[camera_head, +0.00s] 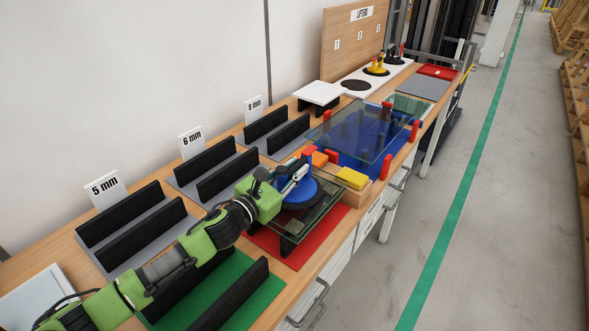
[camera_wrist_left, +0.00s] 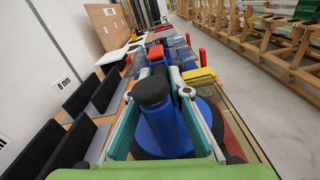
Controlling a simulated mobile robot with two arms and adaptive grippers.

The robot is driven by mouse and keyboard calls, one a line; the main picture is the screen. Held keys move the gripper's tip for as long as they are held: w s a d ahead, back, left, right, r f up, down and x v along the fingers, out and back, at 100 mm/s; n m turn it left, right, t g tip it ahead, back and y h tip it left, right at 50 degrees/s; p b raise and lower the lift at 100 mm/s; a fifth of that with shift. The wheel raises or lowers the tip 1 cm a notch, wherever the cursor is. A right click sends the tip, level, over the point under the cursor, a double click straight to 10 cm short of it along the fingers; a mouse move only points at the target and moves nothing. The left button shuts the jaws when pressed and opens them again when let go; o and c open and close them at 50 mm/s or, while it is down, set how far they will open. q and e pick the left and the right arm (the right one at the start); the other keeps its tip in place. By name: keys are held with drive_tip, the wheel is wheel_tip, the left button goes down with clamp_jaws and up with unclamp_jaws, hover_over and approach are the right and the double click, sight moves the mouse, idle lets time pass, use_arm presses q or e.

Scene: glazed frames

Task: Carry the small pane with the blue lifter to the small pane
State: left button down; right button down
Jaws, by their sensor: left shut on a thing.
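My left gripper (camera_head: 295,174) is shut on the handle of the blue lifter (camera_head: 300,194), which has a wide round base. In the left wrist view, the blue lifter (camera_wrist_left: 165,128) stands between the fingers of my left gripper (camera_wrist_left: 161,92). The lifter's base sits on a small clear pane (camera_head: 329,202), which lies about level over the red mat (camera_head: 327,236). Black supports show beneath this pane; I cannot tell whether it touches them. My right gripper is not in view.
A larger pane (camera_head: 350,128) lies over a blue area with red clamps just beyond. A yellow block (camera_head: 352,178) stands close to the small pane. Black racks (camera_head: 203,157) line the wall side. The green mat (camera_head: 252,290) has black rails. Other lifters (camera_head: 377,67) stand at the far end.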

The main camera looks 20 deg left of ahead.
use_arm(q)
drive_tip(key=shift+b, duration=0.4)
idle(0.3)
drive_tip(key=c, duration=1.8)
unclamp_jaws()
drive_tip(key=shift+s+f, duration=0.1)
drive_tip(key=shift+s, duration=0.05)
